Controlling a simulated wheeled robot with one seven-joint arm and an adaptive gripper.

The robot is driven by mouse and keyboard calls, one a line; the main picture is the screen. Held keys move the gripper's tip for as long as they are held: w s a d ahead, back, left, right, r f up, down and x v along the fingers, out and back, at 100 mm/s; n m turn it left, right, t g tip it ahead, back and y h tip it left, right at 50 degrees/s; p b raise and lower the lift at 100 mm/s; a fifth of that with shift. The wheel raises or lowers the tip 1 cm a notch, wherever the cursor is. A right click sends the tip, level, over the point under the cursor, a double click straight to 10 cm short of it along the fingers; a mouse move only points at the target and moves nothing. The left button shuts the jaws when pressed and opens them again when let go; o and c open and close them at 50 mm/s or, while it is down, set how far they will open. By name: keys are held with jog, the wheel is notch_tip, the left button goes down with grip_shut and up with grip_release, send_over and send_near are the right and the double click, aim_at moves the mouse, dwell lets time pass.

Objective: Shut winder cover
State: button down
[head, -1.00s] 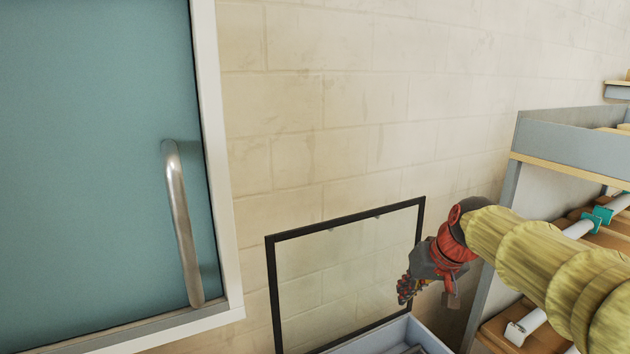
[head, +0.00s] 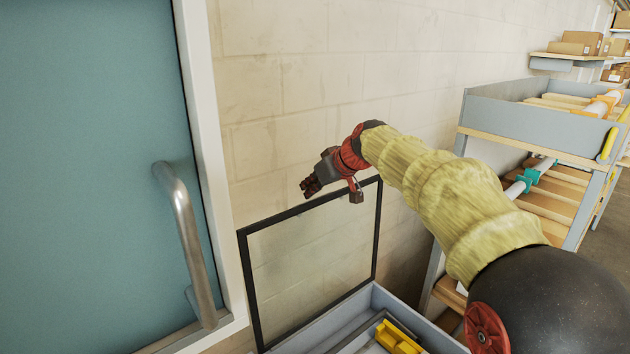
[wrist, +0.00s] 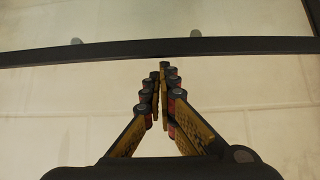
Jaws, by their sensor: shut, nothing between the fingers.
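The winder cover is a clear panel in a black frame (head: 245,285). It stands upright, open, at the back of a grey box (head: 375,296) in the head view. My gripper (head: 307,188) is shut and empty, by the cover's top edge near the middle. In the wrist view, the cover's black top bar (wrist: 110,52) runs across the picture just beyond the shut fingertips (wrist: 160,75). I cannot tell whether the fingers touch the bar.
A teal door (head: 90,170) with a metal handle (head: 185,240) stands at the left. A grey rack (head: 510,118) with rolls and wooden boards is at the right. A yellow part (head: 398,338) lies in the grey box. A pale block wall (head: 300,75) is behind the cover.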

jog(key=p+x, duration=0.1)
jog(key=x, duration=0.3)
jog(key=shift+w+f, duration=0.1)
jog(key=shift+d+b, duration=0.1)
jog(key=shift+b, duration=0.25)
